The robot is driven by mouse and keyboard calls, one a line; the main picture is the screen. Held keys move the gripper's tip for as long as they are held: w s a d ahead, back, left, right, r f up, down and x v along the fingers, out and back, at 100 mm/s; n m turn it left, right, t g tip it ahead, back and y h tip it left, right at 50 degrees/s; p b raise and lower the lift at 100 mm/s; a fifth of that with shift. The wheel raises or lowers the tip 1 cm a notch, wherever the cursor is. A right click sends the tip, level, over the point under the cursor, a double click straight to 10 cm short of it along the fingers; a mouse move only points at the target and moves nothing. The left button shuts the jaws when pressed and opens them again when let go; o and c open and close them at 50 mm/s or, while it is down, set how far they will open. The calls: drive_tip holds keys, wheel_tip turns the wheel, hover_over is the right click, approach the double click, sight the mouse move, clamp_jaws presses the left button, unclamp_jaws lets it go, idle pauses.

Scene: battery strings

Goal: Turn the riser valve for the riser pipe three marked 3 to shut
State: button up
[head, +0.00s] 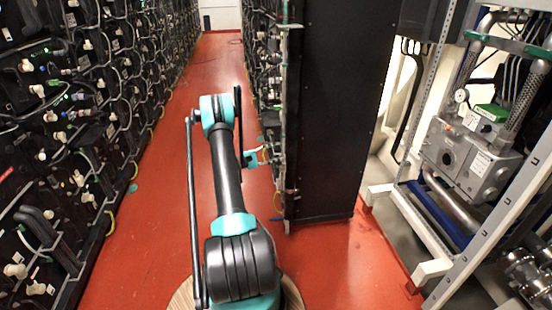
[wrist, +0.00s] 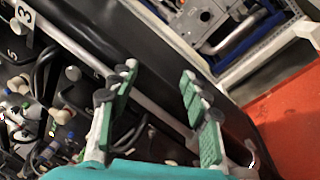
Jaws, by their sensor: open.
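The pipe runs slantwise down to the right and passes behind the space between my fingers. My gripper (wrist: 155,88) is open, with green pads on both fingers and nothing between them. In the head view my gripper (head: 259,156) is small, beside the left face of the middle rack. I cannot make out which part is the riser valve; the fingers may hide some of it.
Racks of black battery units (head: 75,110) line the left side. A tall black cabinet (head: 335,110) closes the near end of the middle rack. The red floor (head: 150,235) is clear along the aisle. A white metal frame (head: 430,235) with a grey valve box (head: 465,160) stands at the right.

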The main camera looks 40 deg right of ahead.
sight(278, 165)
drive_tip(key=shift+r, duration=0.1)
drive_tip(key=shift+c, duration=0.6)
